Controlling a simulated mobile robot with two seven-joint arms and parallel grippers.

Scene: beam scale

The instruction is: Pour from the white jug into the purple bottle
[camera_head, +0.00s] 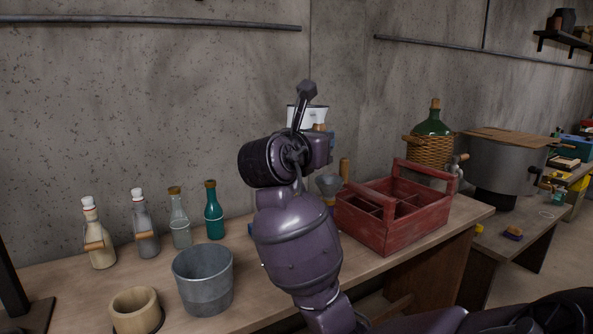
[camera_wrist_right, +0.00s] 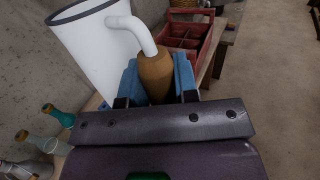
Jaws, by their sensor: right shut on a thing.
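My right gripper (camera_wrist_right: 152,82) is shut on the brown grip of the white jug (camera_wrist_right: 102,45), with blue fingers on either side of it. The jug is raised above the table and looks roughly upright, with its dark rim uppermost. In the head view my right arm hides most of the jug (camera_head: 313,114). A grey funnel (camera_head: 328,184) stands behind my arm, with a small dark part below it. I cannot tell whether that is the purple bottle; no purple bottle shows clearly. My left gripper is out of view.
Several bottles, including a teal one (camera_head: 213,212), stand along the wall at left. A grey bucket (camera_head: 203,284) and a wooden cup (camera_head: 136,311) are in front. A red crate (camera_head: 412,230) stands right of my arm. A wicker-wrapped green bottle (camera_head: 433,125) is behind.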

